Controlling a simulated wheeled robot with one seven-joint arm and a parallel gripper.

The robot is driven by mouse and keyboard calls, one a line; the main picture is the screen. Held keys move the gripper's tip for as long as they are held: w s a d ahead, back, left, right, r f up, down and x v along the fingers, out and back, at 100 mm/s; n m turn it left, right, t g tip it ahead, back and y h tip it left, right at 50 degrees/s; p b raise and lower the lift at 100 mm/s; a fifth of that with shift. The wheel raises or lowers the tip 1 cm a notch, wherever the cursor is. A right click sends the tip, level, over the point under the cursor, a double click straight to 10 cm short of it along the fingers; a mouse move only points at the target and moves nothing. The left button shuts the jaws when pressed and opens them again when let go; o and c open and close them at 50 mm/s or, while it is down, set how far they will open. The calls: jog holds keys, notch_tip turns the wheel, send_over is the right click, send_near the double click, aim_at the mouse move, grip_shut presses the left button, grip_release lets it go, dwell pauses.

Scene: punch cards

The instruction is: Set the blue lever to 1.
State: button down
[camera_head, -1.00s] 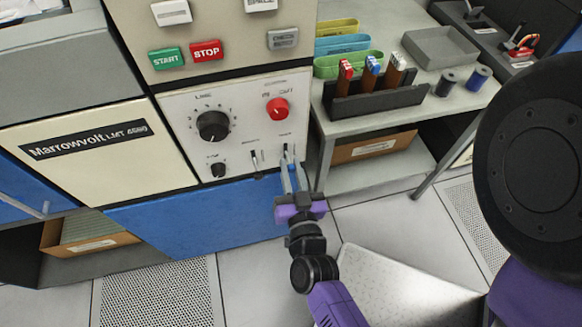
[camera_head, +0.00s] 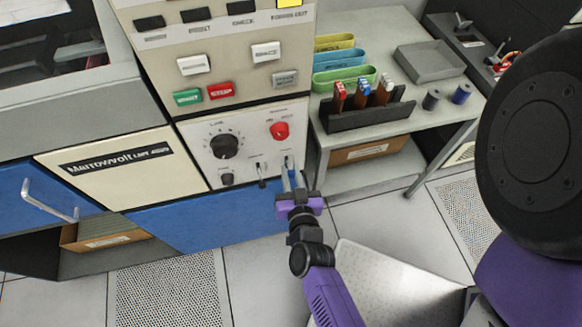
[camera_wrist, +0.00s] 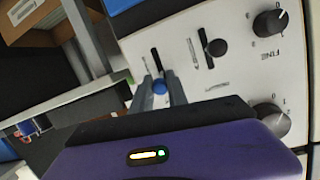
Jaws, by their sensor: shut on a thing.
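The blue lever shows its round blue knob (camera_wrist: 160,87) in the wrist view, below a dark slot on the cream control panel (camera_wrist: 225,75). My gripper (camera_wrist: 161,78) has one finger on each side of this knob and is shut on it. In the head view my gripper (camera_head: 289,177) is at the lower right of the panel (camera_head: 245,128), and its fingers largely hide the blue lever. I cannot read the lever's setting. A second lever with a dark knob (camera_wrist: 217,47) stands beside it, apart from my fingers.
A large black dial (camera_head: 224,145), a smaller black knob (camera_head: 227,179) and a red knob (camera_head: 279,130) are on the same panel. A table (camera_head: 345,150) with a card rack (camera_head: 365,113) stands close on the right. Bare floor lies in front.

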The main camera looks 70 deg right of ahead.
jog(key=shift+w+d+r+p, duration=0.1)
jog(key=shift+d+r+p, duration=0.15)
jog(key=shift+r+p, duration=0.45)
jog(key=shift+w+d+r+p, duration=0.1)
jog(key=shift+d+r+p, duration=0.1)
jog(key=shift+r+p, duration=0.45)
jog(key=c, duration=1.3)
grip_release()
jog(key=shift+f, duration=0.1)
jog(key=shift+a, duration=0.15)
jog(key=shift+s+a, duration=0.2)
jog(key=shift+a, duration=0.15)
jog(key=b+v, duration=0.1)
jog(key=v, duration=0.5)
jog(key=shift+s+a, duration=0.25)
